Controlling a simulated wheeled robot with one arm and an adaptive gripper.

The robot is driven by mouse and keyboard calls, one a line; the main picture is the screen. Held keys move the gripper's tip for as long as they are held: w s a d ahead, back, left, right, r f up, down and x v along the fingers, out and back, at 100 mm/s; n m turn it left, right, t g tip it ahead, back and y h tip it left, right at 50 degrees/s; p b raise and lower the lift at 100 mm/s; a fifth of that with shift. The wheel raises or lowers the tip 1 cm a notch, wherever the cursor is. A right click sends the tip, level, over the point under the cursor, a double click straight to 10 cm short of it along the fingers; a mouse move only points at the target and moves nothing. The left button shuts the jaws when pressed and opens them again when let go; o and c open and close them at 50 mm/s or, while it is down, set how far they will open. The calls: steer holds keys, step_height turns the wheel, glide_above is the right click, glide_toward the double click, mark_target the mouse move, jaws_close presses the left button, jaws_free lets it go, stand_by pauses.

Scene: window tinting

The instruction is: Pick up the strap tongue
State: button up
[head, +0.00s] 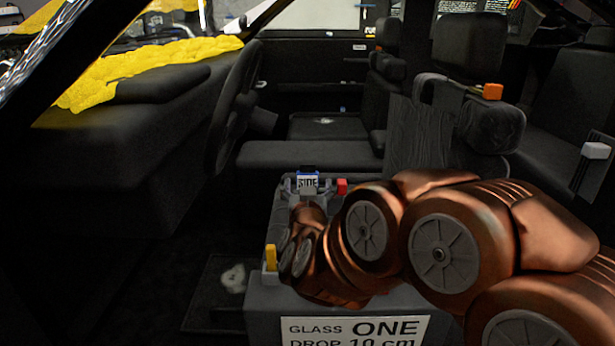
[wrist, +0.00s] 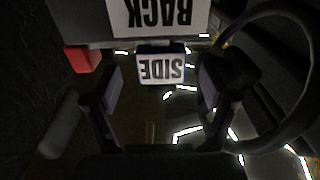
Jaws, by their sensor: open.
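I cannot tell for sure which piece is the strap tongue. A pale piece on a dark strap (head: 596,150) hangs at the right seat in the head view and may be it. My gripper (wrist: 158,95) is open in the wrist view, one dark finger on each side, with nothing held. A small block labelled SIDE (wrist: 161,68) lies ahead, between and just beyond the fingertips. In the head view the SIDE block (head: 308,181) is at the end of my arm, which partly hides my gripper (head: 307,192).
A red block (head: 341,186) is right of the SIDE block; it also shows in the wrist view (wrist: 82,60). A BACK label (wrist: 160,15) is beyond. The steering wheel (head: 233,108) stands close. A yellow block (head: 271,257) and an orange block (head: 493,91) also show.

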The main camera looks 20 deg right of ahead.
mark_target(308, 182)
steer(key=shift+w+d+r+p, duration=0.1)
steer(key=shift+w+r+p, duration=0.2)
steer(key=shift+w+p, duration=0.4)
steer(key=shift+p+x, duration=0.85)
steer(key=shift+p, duration=0.45)
steer(key=shift+f, duration=0.25)
steer(key=c, duration=1.3)
